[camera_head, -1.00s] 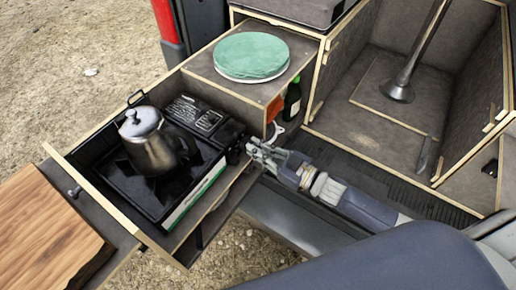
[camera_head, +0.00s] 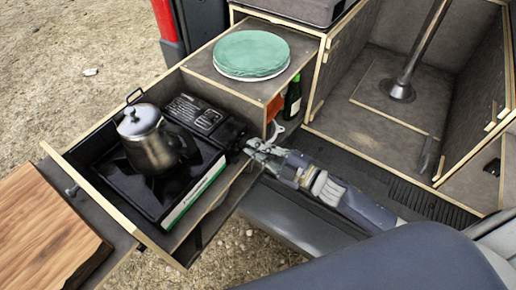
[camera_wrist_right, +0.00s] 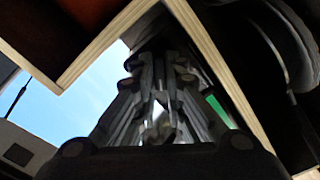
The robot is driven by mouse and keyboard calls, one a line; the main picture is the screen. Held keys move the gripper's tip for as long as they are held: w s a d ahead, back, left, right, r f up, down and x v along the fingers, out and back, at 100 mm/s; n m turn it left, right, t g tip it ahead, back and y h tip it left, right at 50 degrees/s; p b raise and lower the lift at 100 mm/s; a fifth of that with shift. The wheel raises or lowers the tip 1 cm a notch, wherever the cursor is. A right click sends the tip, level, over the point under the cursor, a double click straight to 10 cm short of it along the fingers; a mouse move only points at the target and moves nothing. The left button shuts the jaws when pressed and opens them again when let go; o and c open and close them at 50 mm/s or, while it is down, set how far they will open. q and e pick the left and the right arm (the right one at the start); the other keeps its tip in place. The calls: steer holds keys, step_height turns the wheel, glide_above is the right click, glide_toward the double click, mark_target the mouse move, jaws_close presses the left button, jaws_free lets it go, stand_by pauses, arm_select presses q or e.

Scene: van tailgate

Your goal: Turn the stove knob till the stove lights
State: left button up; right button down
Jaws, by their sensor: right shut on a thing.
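The black camping stove (camera_head: 122,187) sits in the pulled-out wooden drawer, with a green and white strip along its front side. A steel kettle (camera_head: 150,145) stands on it. My right gripper (camera_head: 250,148) is at the stove's right end, where the knob is; the gripper's fingers hide the knob. In the right wrist view the fingers (camera_wrist_right: 160,70) are close together around a dark part at the stove's end. No flame can be seen; the kettle covers the burner. My left gripper is not in view.
A wooden board (camera_head: 45,225) lies left of the drawer. The drawer's wooden rim (camera_head: 115,215) surrounds the stove. My right arm spans the gap right of the drawer.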

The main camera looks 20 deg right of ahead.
steer(key=shift+f+n+b, duration=0.1)
steer(key=shift+n+b, duration=2.35)
steer(key=shift+n, duration=4.05)
steer(key=c, duration=1.7)
jaws_free()
steer(key=shift+o, duration=0.2)
steer(key=shift+s, duration=0.1)
steer(key=v, duration=1.2)
